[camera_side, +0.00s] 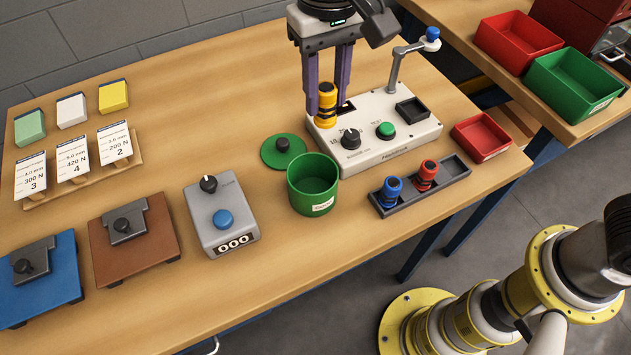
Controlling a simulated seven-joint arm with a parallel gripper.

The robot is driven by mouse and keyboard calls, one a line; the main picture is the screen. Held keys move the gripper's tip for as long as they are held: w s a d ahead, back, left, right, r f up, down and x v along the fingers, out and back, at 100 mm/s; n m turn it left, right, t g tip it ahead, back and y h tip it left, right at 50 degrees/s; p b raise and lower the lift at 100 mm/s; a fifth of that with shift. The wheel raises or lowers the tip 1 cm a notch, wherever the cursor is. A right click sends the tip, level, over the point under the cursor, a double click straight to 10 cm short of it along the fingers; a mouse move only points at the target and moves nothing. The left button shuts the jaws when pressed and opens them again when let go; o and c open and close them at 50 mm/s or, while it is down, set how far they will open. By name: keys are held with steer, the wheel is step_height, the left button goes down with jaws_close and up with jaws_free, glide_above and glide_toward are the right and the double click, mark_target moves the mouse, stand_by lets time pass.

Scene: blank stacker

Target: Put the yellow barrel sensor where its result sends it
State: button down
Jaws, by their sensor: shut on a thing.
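The yellow barrel sensor (326,107) has dark bands and stands upright between the purple fingers of my gripper (327,98). My gripper is shut on it at the left end of a pale tester box (377,152). I cannot tell whether the sensor's lower end touches the box. The tester has a black knob, a green button, a dark square recess and a post with a blue knob. A green pot (313,187) stands open in front, its round green lid (283,151) beside it. A small red tray (481,137) lies to the right.
A dark rack (455,168) holds a blue barrel (390,191) and a red barrel (426,175). A grey counter box (222,214) reads 000. Cards, colored blocks and two clamp plates fill the left. Larger red (517,42) and green (573,85) bins stand on another bench.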

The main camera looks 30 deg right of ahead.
mark_target(324, 123)
steer(key=shift+s+a, duration=0.55)
steer(key=shift+s, duration=0.25)
step_height(324, 123, down, 4)
steer(key=shift+r, duration=0.1)
step_height(324, 123, down, 7)
steer(key=shift+c, duration=2.3)
jaws_free()
step_height(324, 123, up, 14)
steer(key=shift+f, duration=0.2)
